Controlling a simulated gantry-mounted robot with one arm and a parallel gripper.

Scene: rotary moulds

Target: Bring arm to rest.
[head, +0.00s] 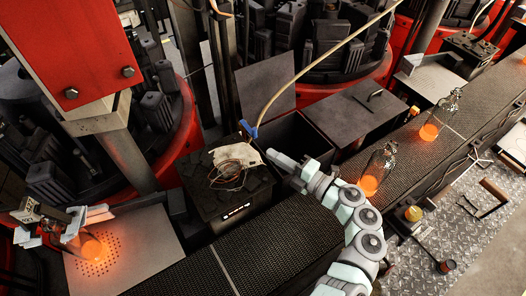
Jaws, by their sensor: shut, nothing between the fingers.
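My arm comes in from the lower right, and its jointed grey-white links reach up and left over the conveyor. My gripper (273,156) is at its far end, small in the view. It is shut and empty, over the near edge of an open dark bin (292,137). It is just right of a pale cloth (238,154) lying on a dark box (225,200). I cannot tell whether the gripper touches the cloth or the bin's edge.
A hose with a blue nozzle (250,129) hangs close above the gripper. Glowing bottles (372,180) (432,128) stand on the dark conveyor (265,246). Another glowing piece (88,246) is above a perforated plate (135,255). Red rotary machines (85,45) fill the back. Tools lie at right.

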